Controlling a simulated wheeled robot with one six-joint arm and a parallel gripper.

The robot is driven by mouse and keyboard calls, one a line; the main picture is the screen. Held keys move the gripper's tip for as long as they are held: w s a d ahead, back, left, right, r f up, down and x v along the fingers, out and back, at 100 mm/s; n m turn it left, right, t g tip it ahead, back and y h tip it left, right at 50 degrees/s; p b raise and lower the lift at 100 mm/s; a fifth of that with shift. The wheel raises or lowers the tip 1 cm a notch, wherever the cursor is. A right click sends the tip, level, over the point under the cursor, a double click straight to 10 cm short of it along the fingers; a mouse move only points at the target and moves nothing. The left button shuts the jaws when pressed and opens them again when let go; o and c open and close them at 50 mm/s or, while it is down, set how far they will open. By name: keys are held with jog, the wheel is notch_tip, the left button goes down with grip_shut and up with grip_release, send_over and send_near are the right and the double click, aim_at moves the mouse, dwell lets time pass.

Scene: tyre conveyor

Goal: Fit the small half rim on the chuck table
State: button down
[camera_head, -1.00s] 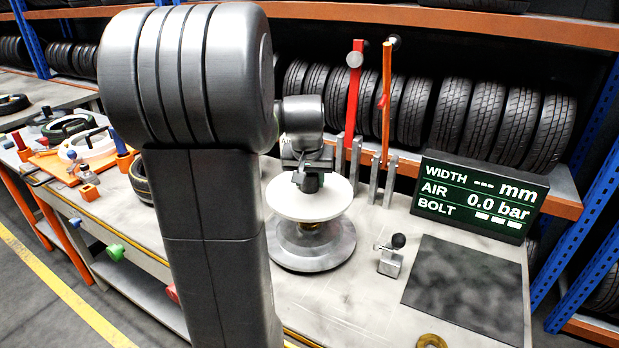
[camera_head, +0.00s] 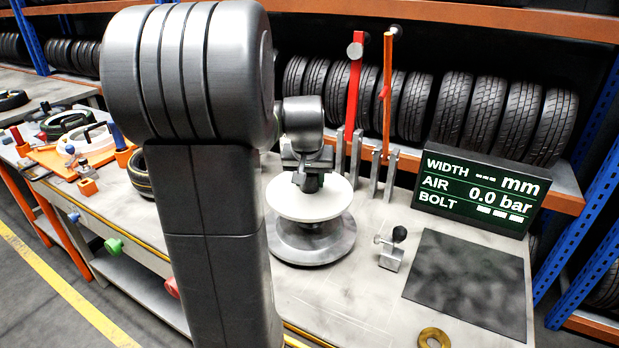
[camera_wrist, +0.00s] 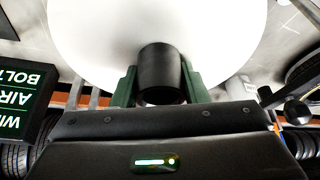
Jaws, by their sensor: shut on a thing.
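The small half rim (camera_head: 290,208) is a white round disc, held level right above the grey round chuck table (camera_head: 325,248). It hides the chuck table's middle, and I cannot tell whether the two touch. My gripper (camera_head: 309,183) is above the disc's centre, pointing down. In the wrist view, the green fingers of my gripper (camera_wrist: 160,85) are shut on the black knob (camera_wrist: 160,68) at the middle of the white half rim (camera_wrist: 90,35).
A dark mat (camera_head: 465,280), a small clamp-like block (camera_head: 391,252) and a brass ring (camera_head: 433,339) lie to the right. Grey upright posts (camera_head: 376,175) and a display (camera_head: 480,193) stand behind. Parts and an orange tray (camera_head: 55,160) are at the left.

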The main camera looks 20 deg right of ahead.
aim_at(309, 190)
jog(key=shift+f+b, duration=1.45)
jog(key=shift+f, duration=0.6)
jog(key=c, duration=0.7)
grip_release()
jog(key=shift+c, duration=0.2)
jog(key=shift+s, duration=0.1)
jog(key=v, duration=1.3)
jog(key=shift+r, duration=0.45)
jog(key=shift+f, duration=0.15)
jog(key=x, duration=1.3)
jog(key=shift+f, duration=0.4)
jog(key=shift+r, duration=0.3)
